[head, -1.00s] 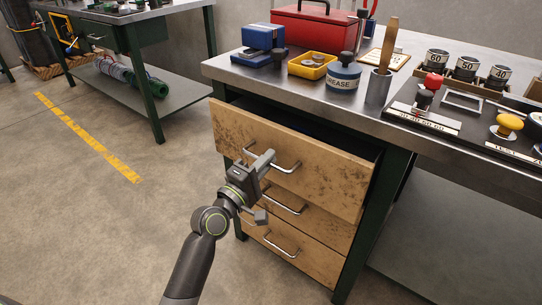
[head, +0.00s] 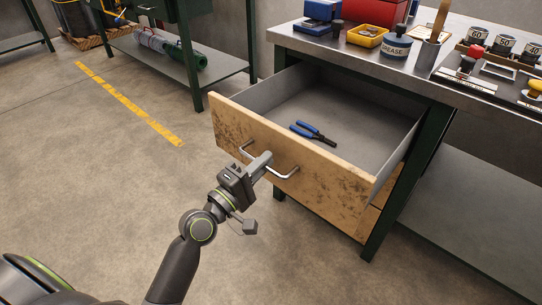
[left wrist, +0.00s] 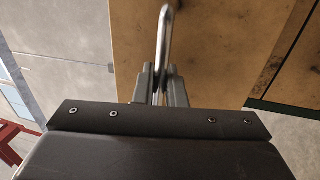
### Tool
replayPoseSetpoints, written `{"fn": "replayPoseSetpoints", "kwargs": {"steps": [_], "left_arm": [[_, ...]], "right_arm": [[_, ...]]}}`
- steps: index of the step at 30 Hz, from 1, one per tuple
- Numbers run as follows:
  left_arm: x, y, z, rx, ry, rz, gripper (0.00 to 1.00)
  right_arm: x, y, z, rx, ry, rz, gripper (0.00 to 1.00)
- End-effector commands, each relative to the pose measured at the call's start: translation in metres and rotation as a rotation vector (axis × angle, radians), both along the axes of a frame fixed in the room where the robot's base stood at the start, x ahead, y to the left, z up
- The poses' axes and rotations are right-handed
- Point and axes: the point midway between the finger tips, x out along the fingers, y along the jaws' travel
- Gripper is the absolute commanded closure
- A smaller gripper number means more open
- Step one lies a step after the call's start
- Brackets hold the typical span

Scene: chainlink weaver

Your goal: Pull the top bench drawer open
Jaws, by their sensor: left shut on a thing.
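The top bench drawer (head: 290,148) stands well open in the head view, with a stained wooden front and a grey inside. Blue-handled pliers (head: 312,132) lie on its floor. Its metal bar handle (head: 285,174) runs across the front. My left gripper (head: 263,162) is shut on the middle of this handle. In the left wrist view the handle (left wrist: 164,35) passes between the fingers of my left gripper (left wrist: 160,82), against the wooden front (left wrist: 210,45). My right gripper is not in view.
The bench top (head: 345,50) holds a grease tin (head: 396,47), a yellow tray (head: 369,36), a red box and weights. A green bench leg (head: 385,222) stands right of the drawers. The floor to the left (head: 100,185) is clear.

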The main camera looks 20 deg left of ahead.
Motion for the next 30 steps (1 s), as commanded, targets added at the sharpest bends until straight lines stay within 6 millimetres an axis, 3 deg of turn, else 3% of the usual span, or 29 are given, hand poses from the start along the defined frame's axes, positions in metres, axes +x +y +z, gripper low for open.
{"fn": "replayPoseSetpoints", "kwargs": {"steps": [7, 21, 22, 25, 30], "left_arm": [[-0.018, 0.007, -0.001, 0.002, 0.004, -0.001, 1.00], [-0.022, 0.008, -0.001, 0.000, 0.003, -0.001, 1.00], [-0.022, 0.008, -0.001, 0.000, 0.003, -0.001, 0.87], [-0.022, 0.008, -0.001, 0.001, 0.003, -0.001, 0.74], [-0.022, 0.008, 0.000, 0.000, 0.001, 0.000, 0.73]], "right_arm": [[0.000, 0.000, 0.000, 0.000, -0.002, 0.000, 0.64], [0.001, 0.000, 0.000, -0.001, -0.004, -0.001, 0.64], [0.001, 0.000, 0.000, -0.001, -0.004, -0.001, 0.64], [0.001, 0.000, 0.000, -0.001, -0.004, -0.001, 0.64], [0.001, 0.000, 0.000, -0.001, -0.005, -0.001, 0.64]]}}
